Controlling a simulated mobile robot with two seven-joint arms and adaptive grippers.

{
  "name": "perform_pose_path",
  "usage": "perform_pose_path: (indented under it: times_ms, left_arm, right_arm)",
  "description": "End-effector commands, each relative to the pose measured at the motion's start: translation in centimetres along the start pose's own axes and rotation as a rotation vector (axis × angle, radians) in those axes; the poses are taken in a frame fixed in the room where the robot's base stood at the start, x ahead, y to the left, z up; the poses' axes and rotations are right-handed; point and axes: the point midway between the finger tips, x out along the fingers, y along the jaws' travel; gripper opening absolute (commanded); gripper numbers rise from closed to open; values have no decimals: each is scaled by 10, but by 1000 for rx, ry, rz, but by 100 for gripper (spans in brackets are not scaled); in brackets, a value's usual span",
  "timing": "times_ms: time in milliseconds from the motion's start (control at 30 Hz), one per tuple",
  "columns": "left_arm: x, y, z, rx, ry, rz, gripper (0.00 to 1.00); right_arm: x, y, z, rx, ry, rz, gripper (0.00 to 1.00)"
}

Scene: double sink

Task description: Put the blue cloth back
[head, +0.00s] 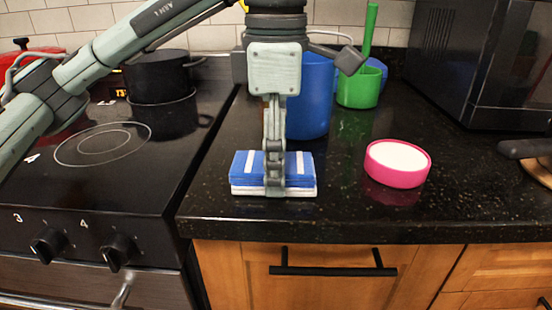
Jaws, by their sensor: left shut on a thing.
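The blue cloth (302,166) is a flat folded block with white stripes on top and a white lower layer. It appears to lie on the black counter, near its front edge and close to the stove side. My left gripper (275,184) points straight down over its middle and is shut on it. The fingers hide the centre of the cloth. My right gripper is not in view.
A blue container (308,100) stands just behind my left gripper. A green cup (360,86) with a green handle is behind it to the right. A pink round dish (398,163) sits right of the cloth, with bare counter between. The stove (60,185) is left; a dark appliance (470,65) is back right.

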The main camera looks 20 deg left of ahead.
Motion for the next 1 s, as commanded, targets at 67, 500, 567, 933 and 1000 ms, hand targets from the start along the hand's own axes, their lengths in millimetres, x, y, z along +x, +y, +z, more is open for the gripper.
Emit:
perform_pose_path:
  times_ms: [67, 500, 567, 933, 1000]
  left_arm:
    - [0, 0, 0, 0, 0, 0, 33]
    - [2, 0, 0, 0, 0, 0, 77]
    - [2, 0, 0, 0, 0, 0, 77]
    - [-14, 1, 0, -2, -1, 4, 77]
    - [-28, 1, 0, -2, -1, 6, 77]
  right_arm:
    - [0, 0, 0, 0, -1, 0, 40]
    - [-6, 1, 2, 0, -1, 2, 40]
    - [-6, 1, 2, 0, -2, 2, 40]
    - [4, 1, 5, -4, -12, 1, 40]
    - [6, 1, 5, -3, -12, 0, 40]
